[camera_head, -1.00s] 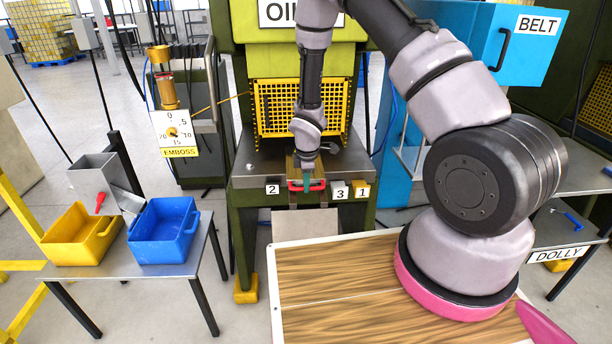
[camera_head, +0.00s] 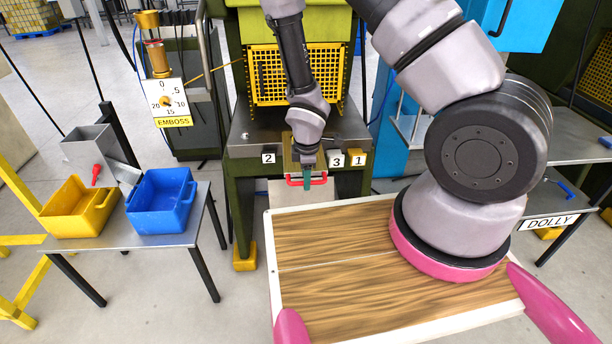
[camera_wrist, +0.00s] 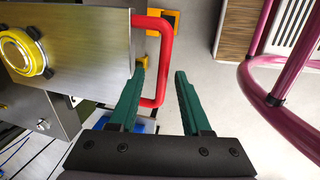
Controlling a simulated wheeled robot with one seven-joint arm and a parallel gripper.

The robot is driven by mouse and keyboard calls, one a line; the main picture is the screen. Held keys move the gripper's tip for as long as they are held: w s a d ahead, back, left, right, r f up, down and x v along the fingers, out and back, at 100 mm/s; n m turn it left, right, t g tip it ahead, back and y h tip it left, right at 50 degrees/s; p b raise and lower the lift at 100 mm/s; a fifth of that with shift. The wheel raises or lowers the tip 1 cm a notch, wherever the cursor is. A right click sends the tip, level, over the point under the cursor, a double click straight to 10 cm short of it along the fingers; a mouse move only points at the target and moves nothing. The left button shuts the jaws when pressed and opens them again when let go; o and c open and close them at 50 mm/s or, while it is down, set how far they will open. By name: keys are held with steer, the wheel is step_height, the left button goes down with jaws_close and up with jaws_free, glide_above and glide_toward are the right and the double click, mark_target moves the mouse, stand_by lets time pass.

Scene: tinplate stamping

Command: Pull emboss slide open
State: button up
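The emboss slide's red handle (camera_head: 304,181) sticks out in front of the press bench's front edge, between the number tags 2 and 3. My gripper (camera_head: 307,182) points down at it. In the wrist view, the U-shaped red handle (camera_wrist: 163,60) joins a grey metal plate (camera_wrist: 85,50). My gripper's green fingers (camera_wrist: 160,72) stand apart on either side of the handle's outer bar, with visible gaps beside it. The handle's lower end is partly hidden behind the left finger.
A wooden-topped board (camera_head: 330,245) with a white rim lies in front of the press. A side table (camera_head: 150,222) with yellow (camera_head: 78,207) and blue (camera_head: 160,203) bins stands at left. A yellow mesh guard (camera_head: 270,78) is behind my gripper. Floor shows between table and press.

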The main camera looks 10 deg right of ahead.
step_height(320, 180, up, 11)
steer(key=s, duration=0.2)
steer(key=shift+f, duration=0.15)
stand_by(0.4)
steer(key=w+d+r+m+t, duration=0.1)
steer(key=d+r+m, duration=0.4)
steer(key=r, duration=0.6)
steer(key=w+d+r+m+t, duration=0.1)
steer(key=d+r+m, duration=0.2)
steer(key=r+m, duration=0.55)
steer(key=s+d+r+m+t+y, duration=0.1)
steer(key=s+r+m, duration=0.3)
steer(key=r, duration=0.5)
steer(key=s+d+r+m+t+y, duration=0.1)
steer(key=s+d+r+m+t, duration=0.1)
steer(key=s+r, duration=0.6)
steer(key=shift+s+d+r+m, duration=0.3)
steer(key=shift+d+r+m, duration=0.35)
steer(key=shift+r+m, duration=0.25)
